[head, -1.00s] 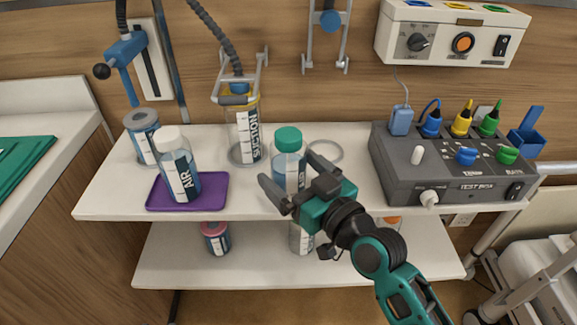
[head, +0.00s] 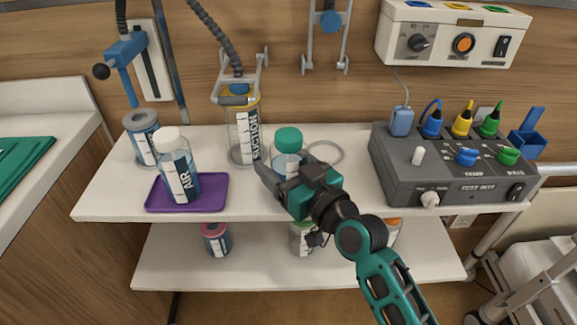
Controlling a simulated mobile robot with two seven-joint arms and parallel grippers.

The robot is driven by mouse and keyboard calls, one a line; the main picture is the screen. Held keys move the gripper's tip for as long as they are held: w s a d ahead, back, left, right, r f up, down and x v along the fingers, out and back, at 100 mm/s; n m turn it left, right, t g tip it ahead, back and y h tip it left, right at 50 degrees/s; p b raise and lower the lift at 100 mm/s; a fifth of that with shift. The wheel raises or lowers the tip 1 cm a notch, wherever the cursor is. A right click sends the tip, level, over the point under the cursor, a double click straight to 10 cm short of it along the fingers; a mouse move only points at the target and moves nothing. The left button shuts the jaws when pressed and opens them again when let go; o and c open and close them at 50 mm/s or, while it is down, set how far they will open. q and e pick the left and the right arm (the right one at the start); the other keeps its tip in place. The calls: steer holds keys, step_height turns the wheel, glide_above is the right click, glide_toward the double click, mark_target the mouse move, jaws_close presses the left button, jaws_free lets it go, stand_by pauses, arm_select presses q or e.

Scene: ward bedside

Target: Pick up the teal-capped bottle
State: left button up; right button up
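The teal-capped bottle (head: 288,142) stands upright on the upper shelf, right of the suction jar. Its teal cap and clear upper body with bluish contents show; its lower part is hidden behind my gripper. My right gripper (head: 281,170) is at the bottle's front, its fingers on either side of the body below the cap. One finger shows at the left of the bottle, the other is at its right side. The fingers look apart around the bottle; whether they touch it is hidden. My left gripper is not in view.
A white-capped bottle labelled AIR (head: 178,168) stands on a purple tray (head: 215,193) at left. The suction jar (head: 240,135) is close to the left. A grey ring (head: 325,153) lies just right of the bottle. A grey test box (head: 445,170) stands further right.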

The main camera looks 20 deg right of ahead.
steer(key=c, duration=0.4)
steer(key=shift+r, duration=0.15)
